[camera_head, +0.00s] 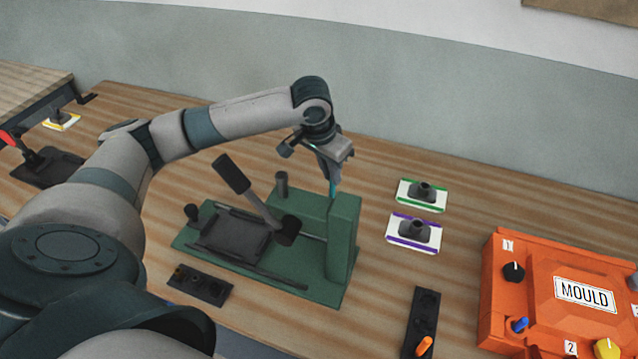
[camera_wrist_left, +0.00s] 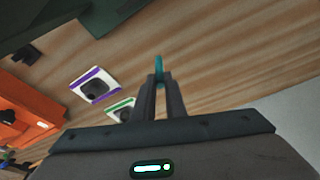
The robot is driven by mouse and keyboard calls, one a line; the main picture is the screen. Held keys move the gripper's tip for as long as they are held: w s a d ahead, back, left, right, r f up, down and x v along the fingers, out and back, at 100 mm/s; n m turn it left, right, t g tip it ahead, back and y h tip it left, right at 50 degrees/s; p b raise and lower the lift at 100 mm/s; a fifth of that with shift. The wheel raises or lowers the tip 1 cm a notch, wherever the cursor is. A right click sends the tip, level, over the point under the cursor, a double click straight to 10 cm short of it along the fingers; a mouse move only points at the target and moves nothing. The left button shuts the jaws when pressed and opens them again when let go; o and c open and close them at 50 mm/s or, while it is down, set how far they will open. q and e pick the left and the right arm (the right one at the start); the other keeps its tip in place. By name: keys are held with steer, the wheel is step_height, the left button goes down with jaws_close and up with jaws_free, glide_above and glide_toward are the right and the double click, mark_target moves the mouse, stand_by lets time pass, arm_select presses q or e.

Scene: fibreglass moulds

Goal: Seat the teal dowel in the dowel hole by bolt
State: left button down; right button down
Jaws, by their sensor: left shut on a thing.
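My left gripper (camera_head: 331,172) is shut on the teal dowel (camera_head: 333,188) and holds it pointing down. In the head view the dowel's lower tip overlaps the top of the green fixture's upright block (camera_head: 343,240); I cannot tell whether they touch. In the left wrist view the dowel (camera_wrist_left: 158,66) sticks out between the two dark fingers (camera_wrist_left: 159,80). The orange mould (camera_head: 545,290) sits at the right with a MOULD label and coloured knobs or pegs. I cannot make out a dowel hole by a bolt. My right gripper is not in view.
Green-edged (camera_head: 407,203) and purple-edged (camera_head: 398,243) plates with dark bosses lie right of the fixture. A dark strip (camera_head: 424,305) holds an orange peg; another dark strip (camera_head: 213,292) lies at front left. The fixture's dark lever (camera_head: 235,178) stands up. Bare wood lies behind the mould.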

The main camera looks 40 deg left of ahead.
arm_select(q)
steer(key=a+f, duration=0.1)
steer(key=s+a+f, duration=0.1)
steer(key=a, duration=0.1)
steer(key=shift+a+p, duration=0.15)
steer(key=shift+p, duration=0.15)
steer(key=shift+f, duration=0.1)
step_height(320, 180, down, 4)
steer(key=shift+r+p, duration=0.1)
steer(key=shift+p, duration=0.7)
steer(key=c, duration=1.8)
jaws_free()
